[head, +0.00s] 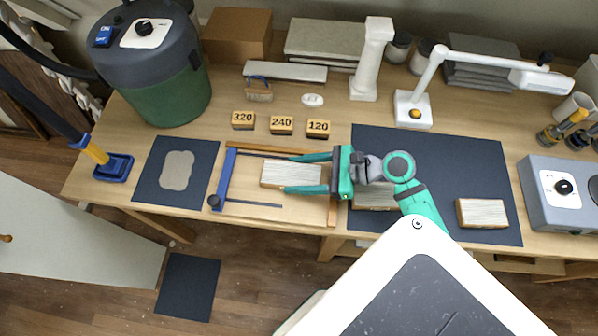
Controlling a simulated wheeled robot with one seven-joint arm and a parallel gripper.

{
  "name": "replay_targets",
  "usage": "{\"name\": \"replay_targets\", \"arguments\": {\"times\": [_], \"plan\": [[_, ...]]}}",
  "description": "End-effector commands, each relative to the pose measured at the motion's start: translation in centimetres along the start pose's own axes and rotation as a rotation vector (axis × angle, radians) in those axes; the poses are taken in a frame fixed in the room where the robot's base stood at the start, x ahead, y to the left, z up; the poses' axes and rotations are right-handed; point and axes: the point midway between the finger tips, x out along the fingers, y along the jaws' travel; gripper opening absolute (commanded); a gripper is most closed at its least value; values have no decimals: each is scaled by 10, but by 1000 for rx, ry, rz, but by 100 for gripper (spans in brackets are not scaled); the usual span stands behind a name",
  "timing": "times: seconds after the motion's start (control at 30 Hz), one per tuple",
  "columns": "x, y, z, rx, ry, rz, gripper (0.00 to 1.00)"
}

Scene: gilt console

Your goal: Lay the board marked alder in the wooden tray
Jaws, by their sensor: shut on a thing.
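My gripper (291,173) reaches left over the wooden tray, its two green fingers on either side of a pale, grained board (280,176). It is shut on this board. The board is over the tray's floor; I cannot tell whether it touches it. The wooden tray (332,212) shows a raised rim at the back and right. Another pale board (374,202) lies on the dark mat, partly hidden by my arm. A third board (482,213) lies at the mat's right. No wood name is readable on any board.
A blue bar clamp (228,172) lies along the tray's left side. Blocks marked 320 (243,120), 240 (281,125) and 120 (318,128) stand behind it. A white lamp (413,108) and white column (372,60) stand farther back. The dark mat (450,155) has free room.

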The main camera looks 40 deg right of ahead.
Motion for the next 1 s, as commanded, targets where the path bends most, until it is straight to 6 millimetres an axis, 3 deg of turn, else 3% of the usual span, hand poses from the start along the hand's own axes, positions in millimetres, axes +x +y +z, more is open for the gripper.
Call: {"name": "replay_targets", "arguments": {"times": [0.07, 0.1, 0.17, 0.2, 0.57, 0.77, 1.0], "plan": [[0, 0, -1, 1, 0, 0, 33], [1, 0, -2, 1, 0, 0, 61], [1, 0, -2, 0, 0, 0, 75], [1, 0, -2, 0, 0, 0, 77], [-3, 0, 0, 0, 1, 0, 77], [-32, -1, -1, 0, 5, -2, 77], [-80, 0, -1, 1, 4, -2, 77]]}}
